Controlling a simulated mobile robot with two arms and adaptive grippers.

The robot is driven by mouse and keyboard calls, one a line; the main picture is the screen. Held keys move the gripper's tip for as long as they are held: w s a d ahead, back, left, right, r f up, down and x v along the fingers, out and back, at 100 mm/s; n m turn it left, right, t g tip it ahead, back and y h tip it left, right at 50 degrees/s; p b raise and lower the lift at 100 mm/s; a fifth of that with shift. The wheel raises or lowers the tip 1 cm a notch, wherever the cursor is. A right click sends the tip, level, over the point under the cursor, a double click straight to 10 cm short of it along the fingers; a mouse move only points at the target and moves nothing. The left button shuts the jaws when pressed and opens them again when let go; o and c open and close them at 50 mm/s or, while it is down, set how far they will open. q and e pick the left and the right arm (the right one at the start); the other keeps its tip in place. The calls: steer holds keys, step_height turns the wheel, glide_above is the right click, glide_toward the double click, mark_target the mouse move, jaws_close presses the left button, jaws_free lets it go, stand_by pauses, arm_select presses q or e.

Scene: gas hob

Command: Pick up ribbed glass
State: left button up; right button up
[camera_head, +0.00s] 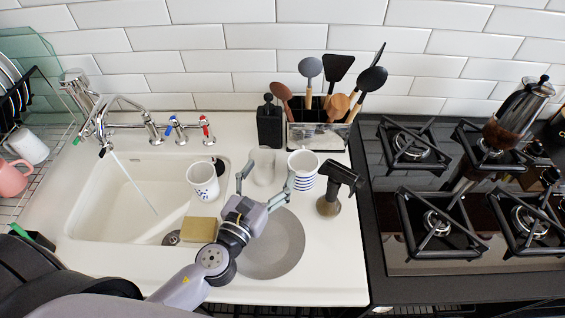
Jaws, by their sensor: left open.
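The ribbed glass (263,163) is clear and stands upright on the white counter, between the sink and a blue-and-white striped cup. My left gripper (268,177) is open, with its fingers spread and pointing toward the glass from the front. One fingertip shows just left of the glass and the other to its right, in front of the striped cup. I cannot tell whether either finger touches the glass. My right gripper is not in view.
A grey plate (285,250) lies under my arm.

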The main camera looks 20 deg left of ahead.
arm_select(q)
steer(key=shift+w+d+f, duration=0.1)
steer(key=shift+w+d, duration=0.1)
steer(key=shift+w, duration=0.35)
steer(key=shift+w+d, duration=0.15)
steer(key=shift+w, duration=0.35)
steer(key=shift+s+a, duration=0.1)
steer(key=shift+a, duration=0.05)
steer(key=shift+s, duration=0.1)
